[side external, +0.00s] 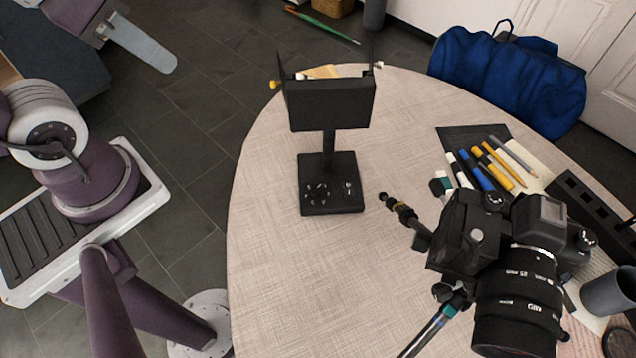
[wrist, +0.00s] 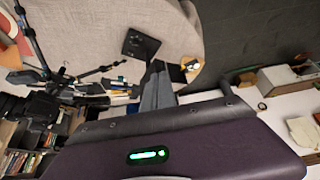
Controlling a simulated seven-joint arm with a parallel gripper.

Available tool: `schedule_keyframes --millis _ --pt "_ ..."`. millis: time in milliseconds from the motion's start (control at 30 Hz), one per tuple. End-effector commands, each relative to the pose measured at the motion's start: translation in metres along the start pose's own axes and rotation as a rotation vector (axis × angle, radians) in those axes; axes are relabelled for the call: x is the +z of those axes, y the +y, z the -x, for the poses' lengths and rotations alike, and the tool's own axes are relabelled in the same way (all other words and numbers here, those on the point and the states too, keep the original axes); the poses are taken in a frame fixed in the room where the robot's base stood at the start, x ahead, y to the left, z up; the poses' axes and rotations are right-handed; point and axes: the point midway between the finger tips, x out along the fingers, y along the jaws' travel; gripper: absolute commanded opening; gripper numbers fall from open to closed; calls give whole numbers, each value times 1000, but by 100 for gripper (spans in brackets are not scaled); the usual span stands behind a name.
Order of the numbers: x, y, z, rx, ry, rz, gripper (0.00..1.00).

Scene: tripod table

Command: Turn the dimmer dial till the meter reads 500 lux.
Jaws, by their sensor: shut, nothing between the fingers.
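A black lamp-like stand with an upright panel (side external: 330,103) rises from a square black base (side external: 345,203) on the table. Pale markings show on the base; I cannot make out a dial there. The base also shows in the wrist view (wrist: 140,43). A small tan board (side external: 322,71) is mostly hidden behind the panel; the wrist view shows it with a white spot (wrist: 193,66). I cannot tell which is the dimmer, and no meter reading is legible. My gripper (side external: 168,64) is shut and empty, off the table at upper left, apart from these things; its grey fingers show in the wrist view (wrist: 157,82).
A camera (side external: 515,265) on a tripod crowds the table's right front. Pens and markers (side external: 490,165) lie behind it. A blue bag (side external: 508,80) stands beyond the table's far right edge. The table's left front (side external: 285,285) is clear.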

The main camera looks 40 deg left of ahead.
Motion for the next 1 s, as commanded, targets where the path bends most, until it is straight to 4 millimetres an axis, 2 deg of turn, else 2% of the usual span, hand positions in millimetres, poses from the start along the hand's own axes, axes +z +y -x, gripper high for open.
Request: schedule_keyframes --millis 367,467,567,600,633,767,800,867,900,1000 --pt "0 0 0 0 0 0 0" --pt "-3 0 -1 -5 -10 -13 18" --pt "-24 3 -10 -35 -80 -97 37" --pt "-37 6 -19 -50 -123 -157 45" --pt "-48 11 -27 -59 -157 -208 48" --pt "-88 42 -80 -72 -292 -437 48" --pt "-96 55 -101 -65 -329 -505 48" --pt "-103 77 -136 -47 -384 -602 48" --pt "-104 92 -160 -32 -423 -663 48" --pt "-94 122 -219 6 -516 -793 48"
